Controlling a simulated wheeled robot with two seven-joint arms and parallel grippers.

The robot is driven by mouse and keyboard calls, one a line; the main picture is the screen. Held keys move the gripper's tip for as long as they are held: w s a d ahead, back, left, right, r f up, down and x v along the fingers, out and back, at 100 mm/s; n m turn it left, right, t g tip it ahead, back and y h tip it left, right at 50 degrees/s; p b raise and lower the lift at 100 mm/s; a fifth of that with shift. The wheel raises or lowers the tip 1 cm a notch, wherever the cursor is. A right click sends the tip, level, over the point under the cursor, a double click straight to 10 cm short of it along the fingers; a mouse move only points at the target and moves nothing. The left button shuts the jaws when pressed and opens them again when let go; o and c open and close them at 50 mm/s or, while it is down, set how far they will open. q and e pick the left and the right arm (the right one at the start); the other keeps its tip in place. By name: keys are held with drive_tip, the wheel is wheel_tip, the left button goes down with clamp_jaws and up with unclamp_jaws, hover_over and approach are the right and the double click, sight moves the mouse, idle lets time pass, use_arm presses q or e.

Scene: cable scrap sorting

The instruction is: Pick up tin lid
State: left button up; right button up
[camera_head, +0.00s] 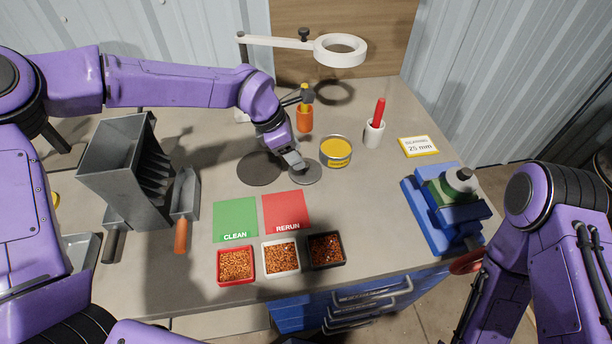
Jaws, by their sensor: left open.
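The tin lid (310,177) looks like a flat grey disc lying on the bench, just left of and nearer than the yellow tin (336,151). My left gripper (299,168) points down at the lid's left part, its fingertips over or touching it; I cannot tell which. It is open, and its fingers hide part of the lid. The tin's top shows a yellow face inside a metal rim. My right arm is at the right edge, but its gripper is out of view.
A green CLEAN mat (235,217) and a red RERUN mat (286,208) lie nearer, with three granule trays in front. An orange cup (304,120) with tools and a white cup (374,134) stand behind. A blue vise-like device (445,212) is right; a grey hopper (120,165) is left.

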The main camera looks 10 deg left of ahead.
sight(298, 174)
use_arm(q)
drive_tip(key=b+x, duration=0.1)
drive_tip(key=x, duration=0.1)
drive_tip(key=b+x, duration=0.1)
drive_tip(key=x, duration=0.1)
drive_tip(key=shift+a+b, duration=0.35)
drive_tip(key=w+f, duration=0.1)
drive_tip(key=w+d+f+b, duration=0.1)
drive_tip(key=shift+f, duration=0.35)
drive_tip(key=shift+s+r, duration=0.3)
drive_tip(key=shift+r, duration=0.05)
drive_tip(key=shift+s+r, duration=0.1)
drive_tip(key=shift+s, duration=0.05)
drive_tip(key=shift+c, duration=0.6)
clamp_jaws()
